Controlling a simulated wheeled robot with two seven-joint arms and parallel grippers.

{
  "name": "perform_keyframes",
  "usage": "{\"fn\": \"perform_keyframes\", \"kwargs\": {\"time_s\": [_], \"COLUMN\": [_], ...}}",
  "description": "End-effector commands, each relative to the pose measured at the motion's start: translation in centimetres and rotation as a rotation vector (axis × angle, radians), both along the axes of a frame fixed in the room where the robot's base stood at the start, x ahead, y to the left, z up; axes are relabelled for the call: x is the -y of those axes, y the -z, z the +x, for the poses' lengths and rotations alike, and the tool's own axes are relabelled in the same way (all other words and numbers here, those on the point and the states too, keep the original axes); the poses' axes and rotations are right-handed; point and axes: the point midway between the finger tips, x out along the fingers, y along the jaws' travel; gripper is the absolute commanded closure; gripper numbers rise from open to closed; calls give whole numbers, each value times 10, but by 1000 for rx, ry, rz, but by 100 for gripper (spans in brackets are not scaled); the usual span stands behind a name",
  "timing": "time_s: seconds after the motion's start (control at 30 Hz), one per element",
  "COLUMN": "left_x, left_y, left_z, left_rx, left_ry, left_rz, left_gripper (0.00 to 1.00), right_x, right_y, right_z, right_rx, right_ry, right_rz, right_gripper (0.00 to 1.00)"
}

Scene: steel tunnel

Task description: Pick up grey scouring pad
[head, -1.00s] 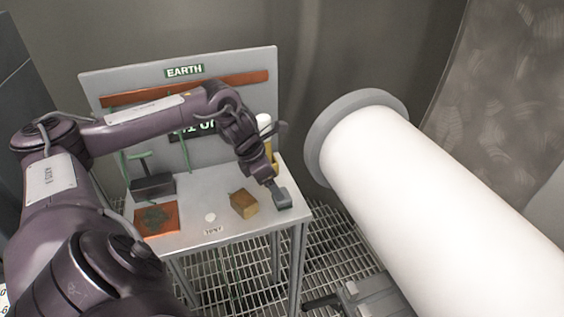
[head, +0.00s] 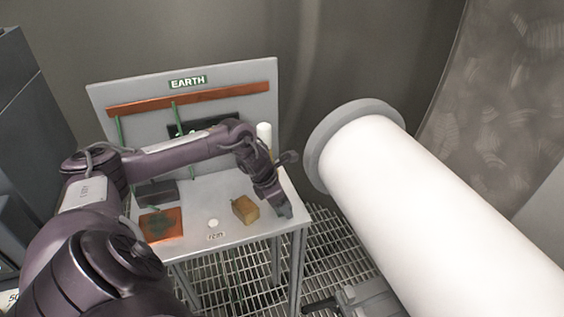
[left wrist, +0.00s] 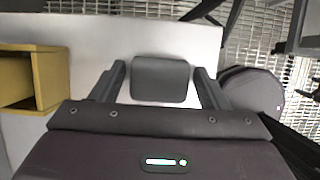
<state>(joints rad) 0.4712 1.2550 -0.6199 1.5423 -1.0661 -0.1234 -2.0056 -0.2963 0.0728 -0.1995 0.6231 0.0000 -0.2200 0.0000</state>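The grey scouring pad (left wrist: 162,78) lies on the pale table top near its edge, seen in the left wrist view. My left gripper (left wrist: 160,84) is open, with one finger on each side of the pad. A narrow gap shows at the left finger; whether the right finger touches the pad I cannot tell. In the head view my left gripper (head: 284,210) points down at the table's right front corner and mostly hides the pad. My right gripper is not in view.
A yellow-brown box (head: 245,209) stands just left of the gripper and shows hollow in the left wrist view (left wrist: 30,80). An orange mat (head: 161,225) and a dark block (head: 157,192) are farther left on the table (head: 200,245). A large white cylinder (head: 430,210) is at right.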

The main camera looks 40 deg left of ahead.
Motion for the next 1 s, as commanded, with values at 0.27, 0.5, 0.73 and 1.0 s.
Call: {"fn": "perform_keyframes", "kwargs": {"time_s": [0.27,0.5,0.73,1.0], "left_x": [0,0,0,0], "left_y": [0,-1,-15,-69], "left_z": [0,0,1,2], "left_rx": [0,1,4,10], "left_ry": [0,0,3,0], "left_rz": [0,0,-1,0], "left_gripper": [68,68,68,68], "right_x": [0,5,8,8], "right_y": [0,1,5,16], "right_z": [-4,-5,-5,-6], "right_rx": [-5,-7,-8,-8], "right_ry": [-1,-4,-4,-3], "right_rz": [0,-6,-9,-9], "right_gripper": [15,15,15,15]}}
